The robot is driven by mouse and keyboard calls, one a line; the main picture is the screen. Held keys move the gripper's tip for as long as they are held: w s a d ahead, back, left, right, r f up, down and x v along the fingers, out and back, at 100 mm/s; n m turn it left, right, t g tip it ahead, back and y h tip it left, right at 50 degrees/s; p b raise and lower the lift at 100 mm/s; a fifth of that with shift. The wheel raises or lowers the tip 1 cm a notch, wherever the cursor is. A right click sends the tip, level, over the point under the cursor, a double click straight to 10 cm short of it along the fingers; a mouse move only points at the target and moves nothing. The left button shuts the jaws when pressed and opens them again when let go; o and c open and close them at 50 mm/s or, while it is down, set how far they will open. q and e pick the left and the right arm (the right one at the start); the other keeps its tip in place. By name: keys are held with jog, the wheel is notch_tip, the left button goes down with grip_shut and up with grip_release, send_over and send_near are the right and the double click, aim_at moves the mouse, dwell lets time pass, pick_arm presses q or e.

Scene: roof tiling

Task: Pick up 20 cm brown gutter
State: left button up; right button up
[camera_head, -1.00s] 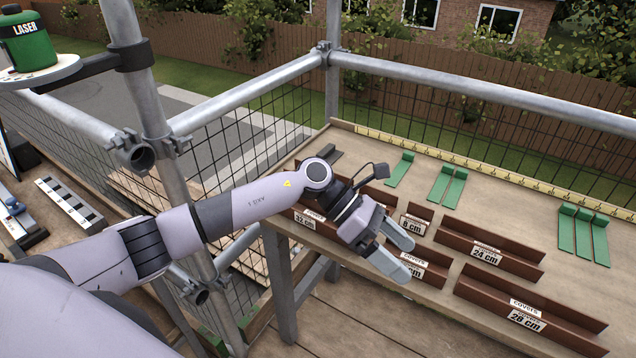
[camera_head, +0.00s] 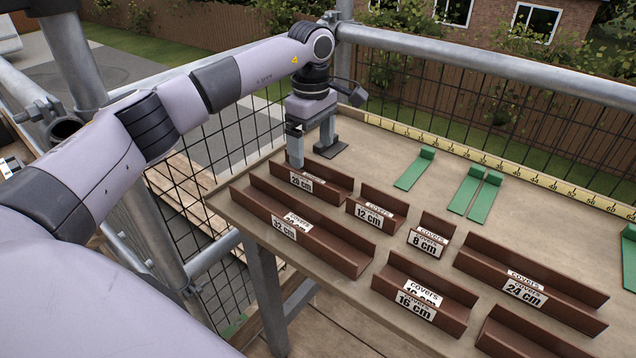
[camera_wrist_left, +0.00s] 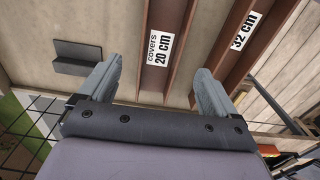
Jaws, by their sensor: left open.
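The 20 cm brown gutter (camera_head: 325,190) lies at the back left of the wooden table, with a white label reading 20 cm. My left gripper (camera_head: 308,143) is open and empty, pointing down above the table near the left end of this gutter. In the left wrist view, the 20 cm gutter (camera_wrist_left: 168,20) runs between the two fingers of the left gripper (camera_wrist_left: 158,82), with the fingers on either side of it in the picture. I cannot tell the exact height. My right gripper is not in view.
The 32 cm gutter (camera_head: 325,248) lies in front, close alongside, and also shows in the wrist view (camera_wrist_left: 235,60). The 12 cm gutter (camera_head: 385,201) is to the right. A dark grey bracket (camera_head: 332,149) lies behind the gripper. Metal rails (camera_head: 480,55) border the table.

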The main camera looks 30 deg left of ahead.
aim_at(311, 171)
pick_arm(q)
notch_tip(311, 171, down, 7)
jog(key=shift+a+f, duration=0.1)
jog(key=shift+a, duration=0.05)
jog(key=c, duration=1.1)
